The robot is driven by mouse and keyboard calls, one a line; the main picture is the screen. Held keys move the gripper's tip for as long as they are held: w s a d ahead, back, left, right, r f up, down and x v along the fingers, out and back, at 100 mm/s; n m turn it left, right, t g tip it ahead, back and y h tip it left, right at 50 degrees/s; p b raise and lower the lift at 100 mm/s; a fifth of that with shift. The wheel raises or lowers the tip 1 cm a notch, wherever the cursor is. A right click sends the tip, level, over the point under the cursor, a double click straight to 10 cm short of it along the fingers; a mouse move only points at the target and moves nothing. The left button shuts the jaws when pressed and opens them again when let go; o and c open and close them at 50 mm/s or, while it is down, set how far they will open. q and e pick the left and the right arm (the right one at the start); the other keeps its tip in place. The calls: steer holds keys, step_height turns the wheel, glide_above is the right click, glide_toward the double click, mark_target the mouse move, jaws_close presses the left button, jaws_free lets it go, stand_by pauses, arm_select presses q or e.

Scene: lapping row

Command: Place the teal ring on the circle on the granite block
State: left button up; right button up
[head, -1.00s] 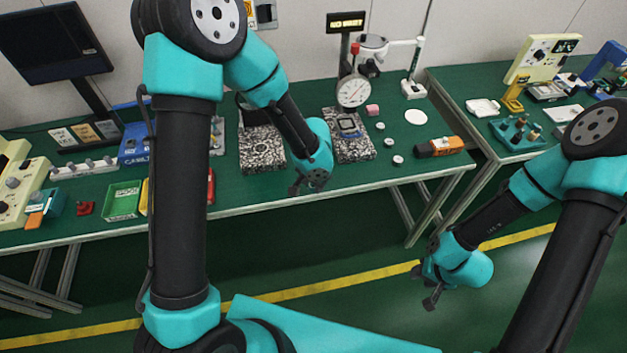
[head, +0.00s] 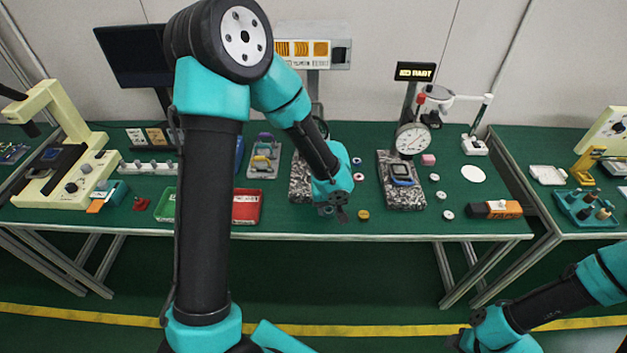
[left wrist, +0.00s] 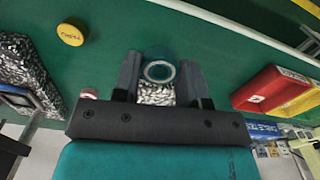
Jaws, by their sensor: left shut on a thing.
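The teal ring (left wrist: 159,71) shows in the left wrist view between the two fingers of my left gripper (left wrist: 160,80), which is shut on it. In the head view this gripper (head: 340,212) is over the front of the bench, by the front right of the left speckled granite block (head: 299,186). I cannot make out the ring there. That block also shows below the ring in the left wrist view (left wrist: 155,95); its circle is not visible. A second granite block (head: 406,199) carries a blue-and-dark square item. My right gripper (head: 458,341) is low at the right, too small to read.
A yellow disc (head: 363,214) lies close right of my left gripper. A dial gauge (head: 411,139) stands at the second block. Green (head: 166,205) and red (head: 246,207) bins are to the left. Several small discs and an orange-black tool (head: 496,209) lie to the right.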

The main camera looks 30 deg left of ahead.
arm_select(q)
steer(key=a+n, duration=0.1)
steer(key=n, duration=0.1)
steer(key=s+a+r+n, duration=0.1)
steer(key=a+n, duration=0.2)
steer(key=n, duration=0.1)
steer(key=shift+s+a+r, duration=0.2)
steer(key=shift+a, duration=0.05)
steer(key=w+a, duration=0.2)
steer(key=w, duration=0.2)
steer(key=w+a+f, duration=0.1)
steer(key=w+a, duration=0.2)
steer(key=w, duration=0.2)
steer(key=w+a, duration=0.3)
steer(key=w, duration=0.1)
steer(key=shift+w+a+f, duration=0.15)
steer(key=shift+w+f, duration=0.1)
steer(key=shift+w, duration=0.15)
steer(key=shift+f, duration=1.75)
steer(key=shift+f, duration=0.15)
steer(key=o, duration=0.9)
